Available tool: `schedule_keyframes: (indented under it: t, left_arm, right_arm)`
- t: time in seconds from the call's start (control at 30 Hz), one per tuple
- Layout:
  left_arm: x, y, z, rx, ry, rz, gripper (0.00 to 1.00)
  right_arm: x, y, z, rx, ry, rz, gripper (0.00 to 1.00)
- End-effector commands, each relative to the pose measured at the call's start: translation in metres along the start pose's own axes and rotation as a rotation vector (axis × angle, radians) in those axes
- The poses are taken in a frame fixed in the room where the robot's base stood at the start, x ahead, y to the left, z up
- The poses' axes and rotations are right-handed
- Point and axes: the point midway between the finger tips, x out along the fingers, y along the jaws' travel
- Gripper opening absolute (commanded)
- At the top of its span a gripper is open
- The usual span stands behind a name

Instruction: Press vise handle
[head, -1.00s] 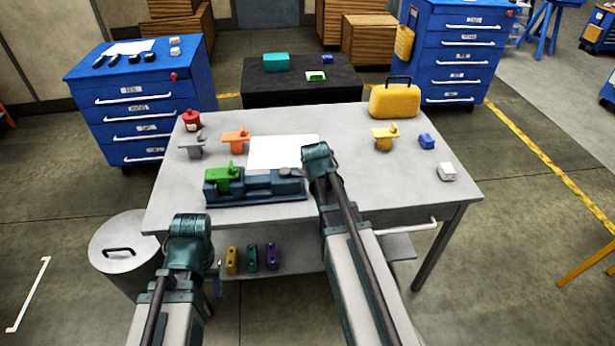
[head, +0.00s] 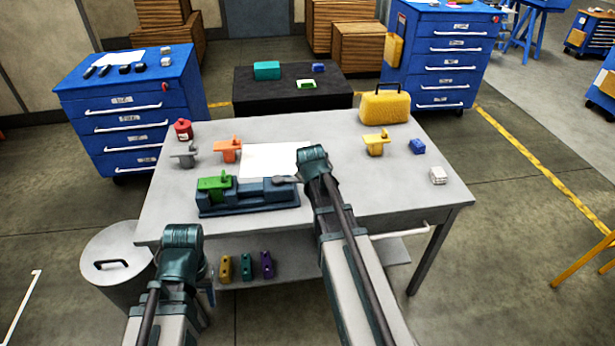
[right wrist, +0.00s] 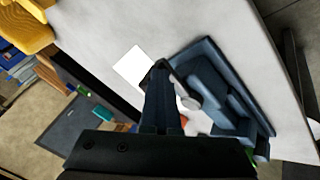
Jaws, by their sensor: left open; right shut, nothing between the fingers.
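The blue-grey vise (head: 255,198) lies on the grey table, with a green part (head: 213,185) at its left end. Its dark grey handle (head: 281,181) is at the right end; in the right wrist view a rounded grey handle piece (right wrist: 188,92) shows beside the fingers. My right gripper (right wrist: 160,72) is shut and empty, close to the handle; whether it touches cannot be told. In the head view its fingers are mostly hidden behind its wrist. My left gripper (head: 185,250) is open, in front of the table's left front edge, away from the vise, its fingers largely hidden.
A white sheet (head: 275,158) lies behind the vise. Orange (head: 228,150), grey (head: 186,155) and yellow (head: 376,142) parts stand on the table, with a red can (head: 183,130) and a yellow case (head: 385,106). The table's right front is clear. A bin (head: 118,255) stands at left.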

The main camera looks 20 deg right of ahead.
Motion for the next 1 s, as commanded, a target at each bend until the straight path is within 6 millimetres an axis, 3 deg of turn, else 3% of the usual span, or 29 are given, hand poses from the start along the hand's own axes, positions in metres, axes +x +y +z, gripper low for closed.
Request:
schedule_keyframes:
  t: [0.03,0.27,0.53,0.7,1.0]
  left_arm:
    - [0.000,0.000,0.000,0.000,0.000,0.000,0.50]
    - [-0.001,0.000,0.000,0.000,0.000,0.000,0.50]
    - [-0.002,0.000,0.000,0.000,0.000,0.000,0.50]
    - [-0.034,-0.003,0.002,0.000,0.000,0.000,0.50]
    - [-0.075,-0.007,0.004,0.000,0.000,0.000,0.50]
  right_arm:
    - [0.003,0.008,-0.004,-0.001,0.007,0.016,0.00]
    - [-0.002,0.003,0.001,-0.001,0.007,0.016,0.00]
    - [-0.026,-0.024,0.020,-0.002,0.002,0.006,0.00]
    - [-0.061,-0.011,0.022,0.000,0.001,0.006,0.00]
    - [-0.109,0.004,0.033,0.001,0.001,0.004,0.00]
